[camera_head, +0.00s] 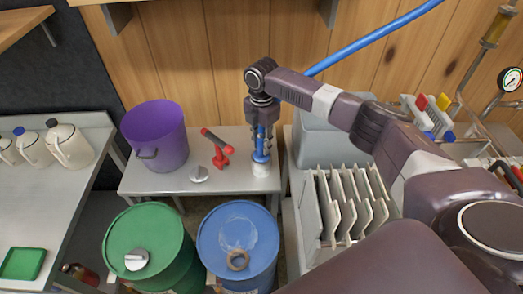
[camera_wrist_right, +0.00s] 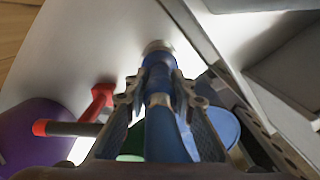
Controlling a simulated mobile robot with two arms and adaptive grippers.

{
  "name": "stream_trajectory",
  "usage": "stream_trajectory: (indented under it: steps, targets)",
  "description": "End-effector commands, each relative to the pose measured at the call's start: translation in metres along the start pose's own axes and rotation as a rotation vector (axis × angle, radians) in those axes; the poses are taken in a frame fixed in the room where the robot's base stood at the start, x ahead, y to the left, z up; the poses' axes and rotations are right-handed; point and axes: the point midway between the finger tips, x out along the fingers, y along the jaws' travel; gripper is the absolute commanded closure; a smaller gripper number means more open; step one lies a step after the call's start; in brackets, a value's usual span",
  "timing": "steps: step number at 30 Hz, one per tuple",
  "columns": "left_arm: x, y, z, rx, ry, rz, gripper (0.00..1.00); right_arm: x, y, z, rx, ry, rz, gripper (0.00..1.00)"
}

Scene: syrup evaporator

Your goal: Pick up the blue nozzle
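The blue nozzle (camera_head: 261,150) stands upright at the right end of the grey bench, on a white round base (camera_head: 261,170). My right gripper (camera_head: 262,132) points down over it, with its fingers on either side of the upper part. In the right wrist view the blue nozzle (camera_wrist_right: 163,120) runs between the two fingers of my right gripper (camera_wrist_right: 158,92). The fingertips are very close to its sides; whether they press on it I cannot tell. My left gripper is not in view.
Green (camera_head: 160,235) and blue (camera_head: 215,245) drums stand in front. A bin with upright plates (camera_head: 310,215) is close on the right.

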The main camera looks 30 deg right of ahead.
Motion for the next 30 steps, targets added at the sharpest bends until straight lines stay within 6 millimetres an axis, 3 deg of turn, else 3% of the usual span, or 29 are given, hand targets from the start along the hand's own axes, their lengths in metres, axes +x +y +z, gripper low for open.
stream_trajectory:
  steps: [4,19,26,30]
  targets:
    - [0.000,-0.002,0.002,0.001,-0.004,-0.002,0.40,0.000,0.000,0.000,0.000,0.000,0.000,1.00]
    - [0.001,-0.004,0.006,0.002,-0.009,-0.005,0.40,-0.008,0.001,0.000,0.000,0.000,0.003,1.00]
    - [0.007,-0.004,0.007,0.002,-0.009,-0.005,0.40,-0.039,0.002,0.001,0.000,-0.001,0.007,1.00]
    - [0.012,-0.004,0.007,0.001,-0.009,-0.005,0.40,-0.069,0.002,0.001,0.000,-0.001,0.007,1.00]
